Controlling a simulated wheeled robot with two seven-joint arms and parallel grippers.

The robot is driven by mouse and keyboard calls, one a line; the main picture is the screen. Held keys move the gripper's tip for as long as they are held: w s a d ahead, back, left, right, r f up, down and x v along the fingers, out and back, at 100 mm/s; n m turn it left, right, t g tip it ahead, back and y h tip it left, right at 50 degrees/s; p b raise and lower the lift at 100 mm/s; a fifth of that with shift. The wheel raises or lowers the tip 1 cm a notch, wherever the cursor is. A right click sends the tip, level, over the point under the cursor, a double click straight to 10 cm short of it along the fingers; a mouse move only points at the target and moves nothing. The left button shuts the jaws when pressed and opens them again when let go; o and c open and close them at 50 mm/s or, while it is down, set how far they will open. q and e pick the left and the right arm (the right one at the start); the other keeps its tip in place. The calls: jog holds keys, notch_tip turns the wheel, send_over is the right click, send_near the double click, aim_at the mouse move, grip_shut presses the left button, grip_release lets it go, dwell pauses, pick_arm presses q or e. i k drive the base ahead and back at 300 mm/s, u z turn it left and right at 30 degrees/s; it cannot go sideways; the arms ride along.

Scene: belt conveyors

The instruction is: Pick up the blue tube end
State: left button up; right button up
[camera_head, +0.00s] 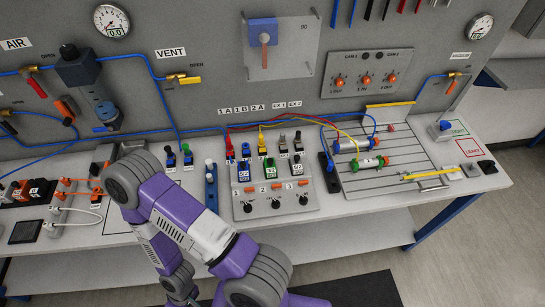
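Thin blue tubes run over the grey panel and bench: one loops down from the VENT valve (183,80) to a small fitting on the bench, a long blue tube (150,132) crosses the panel's foot, and another blue tube (40,160) runs off at the left edge. A further blue tube (361,122) loops down to a clear cylinder (355,145) on the slotted plate. I cannot tell a loose blue tube end among them. A purple and grey arm of mine rises from the bottom and hides part of the bench's left half. Neither gripper shows.
A control block (274,192) with coloured valves and knobs stands mid-bench. A slotted plate (410,150) carries two cylinders at the right. Power sockets and cables (75,195) lie at the left. Two gauges (111,20) (479,27) hang on the panel.

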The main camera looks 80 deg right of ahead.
aim_at(330, 165)
jog(key=u, duration=0.5)
jog(key=k, duration=1.3)
jog(key=z, duration=0.5)
